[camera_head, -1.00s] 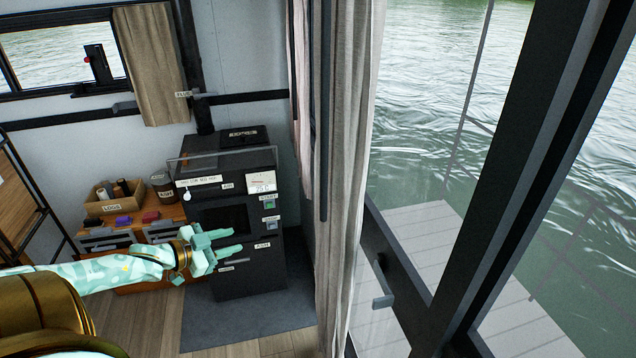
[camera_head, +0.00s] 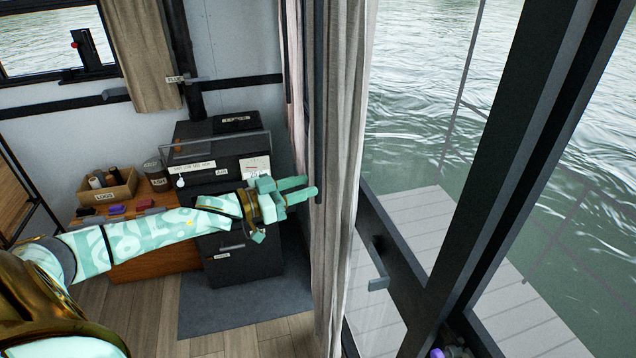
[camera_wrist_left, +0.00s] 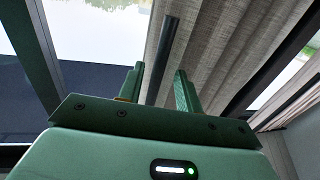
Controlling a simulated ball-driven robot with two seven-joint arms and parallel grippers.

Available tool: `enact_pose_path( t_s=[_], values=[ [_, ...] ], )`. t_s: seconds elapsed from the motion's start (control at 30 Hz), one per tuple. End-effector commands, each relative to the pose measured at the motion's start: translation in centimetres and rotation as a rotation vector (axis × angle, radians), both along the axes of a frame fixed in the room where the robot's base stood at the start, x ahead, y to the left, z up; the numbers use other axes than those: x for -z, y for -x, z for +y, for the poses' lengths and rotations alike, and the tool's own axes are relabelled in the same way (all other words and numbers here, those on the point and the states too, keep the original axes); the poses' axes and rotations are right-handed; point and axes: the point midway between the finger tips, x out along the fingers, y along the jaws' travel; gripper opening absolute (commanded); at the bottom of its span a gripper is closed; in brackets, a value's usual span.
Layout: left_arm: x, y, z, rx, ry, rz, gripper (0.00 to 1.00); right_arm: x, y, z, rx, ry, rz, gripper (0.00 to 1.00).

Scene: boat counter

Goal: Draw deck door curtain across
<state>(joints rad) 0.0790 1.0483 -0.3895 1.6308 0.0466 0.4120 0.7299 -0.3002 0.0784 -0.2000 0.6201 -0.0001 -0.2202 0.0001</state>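The beige deck door curtain (camera_head: 345,150) hangs bunched in folds at the left side of the glass door. A dark upright rod (camera_head: 319,110) hangs along its left edge. My left gripper (camera_head: 312,187) is level with the rod's lower part, its fingers pointing right at it. In the left wrist view the gripper (camera_wrist_left: 158,88) is open, with the dark rod (camera_wrist_left: 163,60) between its fingers and the curtain folds (camera_wrist_left: 220,50) just beyond. Gaps show beside the rod, and I cannot tell whether either finger touches it.
The door's dark frame (camera_head: 500,180) and a grey handle (camera_head: 379,284) are to the right, with decking and water outside. A black stove (camera_head: 240,255) stands behind my left arm, beside a wooden cabinet with a box (camera_head: 108,190). Bare floor lies in front.

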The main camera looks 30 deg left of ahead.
Motion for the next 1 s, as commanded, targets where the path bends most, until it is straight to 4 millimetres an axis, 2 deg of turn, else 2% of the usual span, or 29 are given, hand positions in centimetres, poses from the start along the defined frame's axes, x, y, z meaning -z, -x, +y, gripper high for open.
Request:
enact_pose_path(
  t_s=[0.1, 0.3, 0.63, 0.67, 0.77, 1.0],
  values=[
    [-0.3, -1.8, -1.1, 0.001, 0.001, -0.004, 0.35, -0.2, 0.0, 0.0, 0.0, 0.0, 0.0, 0.48],
    [-0.1, -3.6, -2.0, 0.0, -0.001, 0.0, 0.35, -0.3, 0.0, 0.0, 0.0, 0.0, -0.001, 0.48],
    [0.0, -3.9, -2.3, 0.001, -0.001, 0.0, 0.35, -0.3, 0.0, 0.0, 0.0, 0.001, -0.001, 0.48],
    [0.0, -3.9, -2.2, 0.001, -0.001, 0.0, 0.29, -0.3, 0.0, 0.0, 0.0, 0.001, -0.001, 0.48],
    [0.0, -3.8, -2.2, 0.001, -0.001, 0.0, 0.01, -0.3, 0.0, -0.1, 0.0, 0.001, -0.001, 0.48],
    [0.0, -3.7, -2.3, 0.001, -0.001, 0.0, 0.0, -0.5, -0.1, -0.1, -0.001, 0.002, -0.001, 0.48]
  ],
)
